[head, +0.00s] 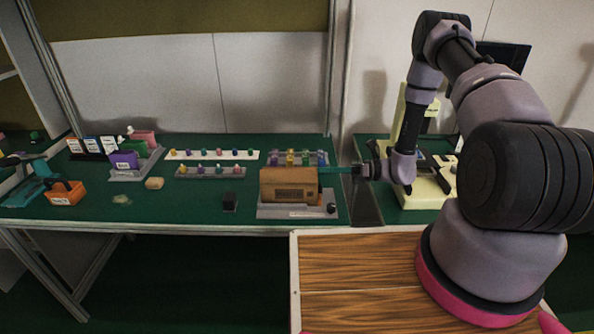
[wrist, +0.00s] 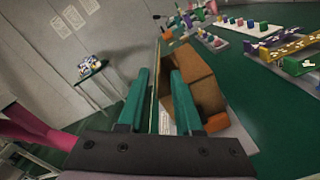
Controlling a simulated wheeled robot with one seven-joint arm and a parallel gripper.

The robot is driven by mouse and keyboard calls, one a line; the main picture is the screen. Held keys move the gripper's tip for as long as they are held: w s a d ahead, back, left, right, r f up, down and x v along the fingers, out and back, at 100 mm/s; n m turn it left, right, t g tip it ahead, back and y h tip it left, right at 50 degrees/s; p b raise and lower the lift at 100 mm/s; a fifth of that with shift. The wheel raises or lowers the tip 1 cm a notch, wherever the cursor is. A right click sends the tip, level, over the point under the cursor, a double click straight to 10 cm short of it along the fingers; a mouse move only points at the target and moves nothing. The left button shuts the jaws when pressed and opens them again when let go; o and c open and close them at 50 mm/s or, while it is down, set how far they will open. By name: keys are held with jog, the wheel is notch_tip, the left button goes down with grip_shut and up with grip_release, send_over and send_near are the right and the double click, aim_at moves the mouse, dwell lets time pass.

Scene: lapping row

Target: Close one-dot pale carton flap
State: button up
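A brown carton (head: 288,187) stands on a grey base plate (head: 290,211) at the front right of the green bench; dark lettering marks its front. It also shows in the wrist view (wrist: 197,75), just beyond my right finger. I cannot make out a dot on it or how its flap stands. My gripper (wrist: 160,85) has two teal fingers spread apart, with a gap between them. A thin, upright pale edge shows in that gap; I cannot tell if it is touched. In the head view the fingers (head: 336,170) reach left to the carton's upper right side.
Rows of small coloured pegs (head: 210,154) stand behind the carton. A pale machine (head: 427,190) stands right of my wrist.

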aim_at(289, 176)
jog(key=a, duration=0.9)
jog(key=shift+w+a, duration=0.15)
jog(key=shift+a, duration=0.1)
grip_shut()
dwell(1.0)
